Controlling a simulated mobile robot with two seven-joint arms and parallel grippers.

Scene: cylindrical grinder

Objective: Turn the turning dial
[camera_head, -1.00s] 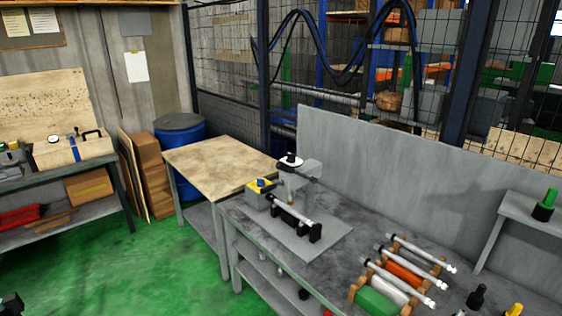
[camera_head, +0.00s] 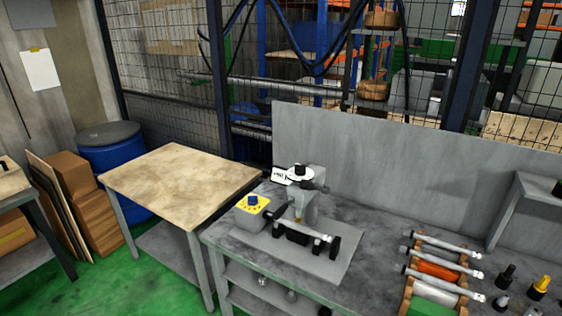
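A small grey box with a yellow top plate (camera_head: 262,203) stands on the metal workbench. A blue turning dial (camera_head: 252,199) sits on that yellow plate. Beside it on the same grey base plate (camera_head: 325,268) is the grinder fixture (camera_head: 306,205), with a white disc on top and a silver shaft (camera_head: 303,229) lying across black supports. No gripper shows in the head view now. Nothing touches the dial.
The grey workbench (camera_head: 375,225) carries a rack of silver shafts (camera_head: 440,265) at right and black and yellow tools (camera_head: 541,284). A wooden-topped table (camera_head: 180,180) stands at left. A grey panel (camera_head: 380,165) and mesh fence close off the back. Green floor is free at front left.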

